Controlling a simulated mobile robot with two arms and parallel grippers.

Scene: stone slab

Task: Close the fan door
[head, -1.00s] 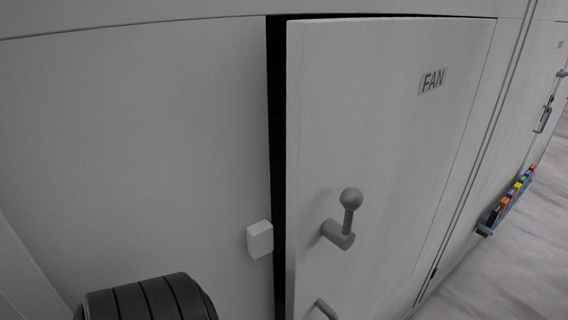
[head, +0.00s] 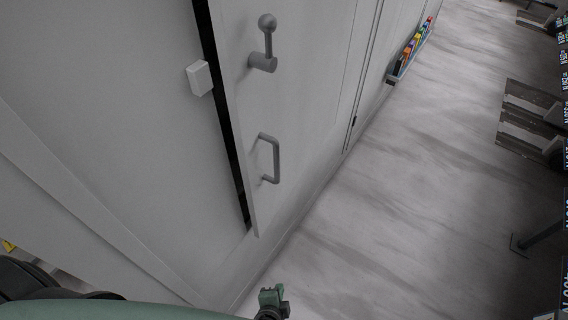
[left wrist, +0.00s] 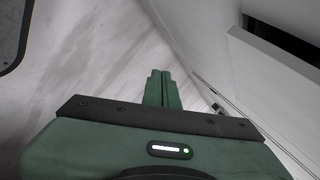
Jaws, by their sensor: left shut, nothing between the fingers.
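The fan door (head: 312,95) is a pale grey panel in the head view, standing slightly ajar. A dark gap (head: 226,122) runs down its left edge. It carries a grey knob-ended lever handle (head: 264,48) and, lower down, a grey pull handle (head: 272,160). A white block (head: 199,78) sits on the wall beside the gap. My left gripper (head: 272,301) is at the bottom of the head view, below the door and apart from it. In the left wrist view its green fingers (left wrist: 161,88) are together and empty. My right gripper is not in view.
The pale wall (head: 110,130) continues left of the door. Streaked grey floor (head: 420,190) lies open to the right. A blue rack with coloured items (head: 412,48) is on the wall further along. Dark-topped furniture (head: 530,115) stands at the far right.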

